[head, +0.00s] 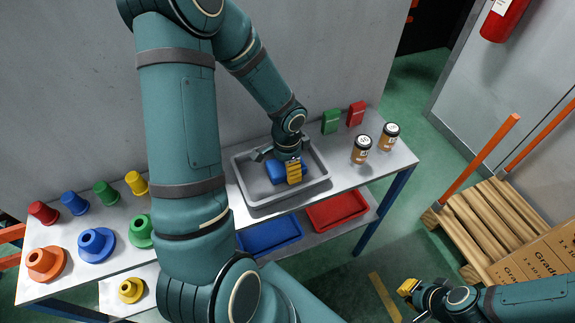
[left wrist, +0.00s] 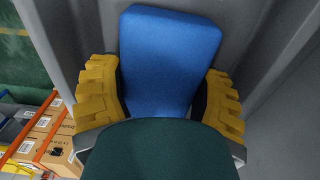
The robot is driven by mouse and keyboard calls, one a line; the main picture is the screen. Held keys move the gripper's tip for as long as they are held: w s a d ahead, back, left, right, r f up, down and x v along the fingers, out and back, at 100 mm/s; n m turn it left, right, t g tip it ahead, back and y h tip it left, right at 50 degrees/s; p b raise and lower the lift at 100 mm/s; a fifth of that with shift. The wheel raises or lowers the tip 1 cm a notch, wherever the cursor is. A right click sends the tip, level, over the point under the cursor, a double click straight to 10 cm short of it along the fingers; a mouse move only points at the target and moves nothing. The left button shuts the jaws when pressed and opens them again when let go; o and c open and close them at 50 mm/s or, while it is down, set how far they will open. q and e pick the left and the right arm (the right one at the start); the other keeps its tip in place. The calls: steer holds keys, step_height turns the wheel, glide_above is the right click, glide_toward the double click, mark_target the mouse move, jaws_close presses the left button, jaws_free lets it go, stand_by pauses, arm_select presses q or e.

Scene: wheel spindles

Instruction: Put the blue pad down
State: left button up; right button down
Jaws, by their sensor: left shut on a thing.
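The blue pad (head: 276,172) is inside the grey tray (head: 310,189) on the table. My left gripper (head: 283,168) reaches down into the tray and is shut on the pad. In the left wrist view the blue pad (left wrist: 168,62) stands between the yellow fingers of my left gripper (left wrist: 165,100), with grey tray walls around it. Its lower end is hidden by the dark green part in front, and I cannot tell whether it touches the tray floor. My right gripper (head: 424,287) is empty and looks open at the lower right, away from the table.
A green pad (head: 331,122) and a red pad (head: 356,114) stand behind the tray. Two jars (head: 362,149) are to its right. Several coloured spindles (head: 96,244) fill the table's left. Blue (head: 270,235) and red (head: 337,208) bins sit on the lower shelf.

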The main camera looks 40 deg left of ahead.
arm_select(q)
steer(key=o, duration=0.8)
steer(key=shift+f, duration=0.1)
steer(key=shift+o, duration=0.2)
steer(key=shift+r+p, duration=0.3)
step_height(320, 180, up, 12)
steer(key=p, duration=0.2)
steer(key=shift+p, duration=0.35)
steer(key=shift+f, duration=0.15)
